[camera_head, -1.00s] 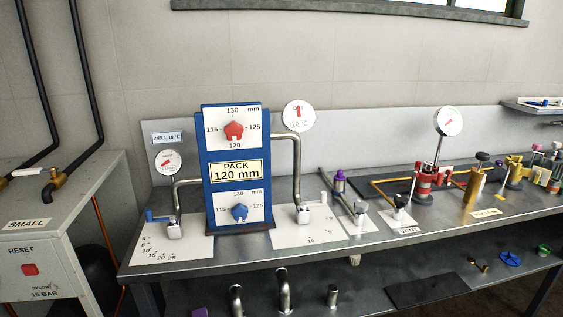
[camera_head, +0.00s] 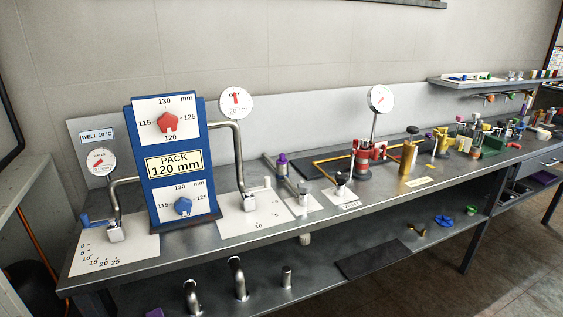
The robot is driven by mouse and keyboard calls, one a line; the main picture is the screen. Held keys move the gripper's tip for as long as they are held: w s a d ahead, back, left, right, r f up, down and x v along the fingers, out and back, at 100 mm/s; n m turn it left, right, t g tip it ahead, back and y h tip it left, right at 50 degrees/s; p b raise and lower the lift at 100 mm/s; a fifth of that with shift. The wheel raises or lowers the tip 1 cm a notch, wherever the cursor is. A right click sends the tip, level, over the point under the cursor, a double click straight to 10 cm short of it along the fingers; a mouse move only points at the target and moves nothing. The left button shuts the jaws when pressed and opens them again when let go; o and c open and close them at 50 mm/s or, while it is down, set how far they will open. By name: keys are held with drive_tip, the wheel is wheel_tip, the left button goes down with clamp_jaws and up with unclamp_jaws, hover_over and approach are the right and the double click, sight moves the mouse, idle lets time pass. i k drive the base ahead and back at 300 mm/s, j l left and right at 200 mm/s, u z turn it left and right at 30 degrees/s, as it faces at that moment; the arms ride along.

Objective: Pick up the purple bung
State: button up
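A small purple-topped piece (camera_head: 282,160) stands on the bench, behind the valve fittings right of the blue panel. I cannot tell for sure which of these is the purple bung. A tiny purple spot (camera_head: 428,135) also shows among the fittings further right. My gripper is not in view.
The blue panel (camera_head: 170,165) with red and blue knobs stands on the grey bench (camera_head: 270,240). A bent pipe (camera_head: 240,165) and dial gauges rise near it. Several metal stubs (camera_head: 238,280) and a black mat (camera_head: 373,258) are on the lower shelf. Floor (camera_head: 510,270) is open at right.

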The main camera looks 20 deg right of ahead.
sight(282, 160)
drive_tip(key=z, duration=0.9)
drive_tip(key=i+z, duration=0.25)
drive_tip(key=z, duration=0.15)
drive_tip(key=i+j+z, duration=0.1)
drive_tip(key=i+z, duration=0.15)
drive_tip(key=z, duration=0.15)
drive_tip(key=i+j, duration=0.7)
drive_tip(key=i, duration=0.15)
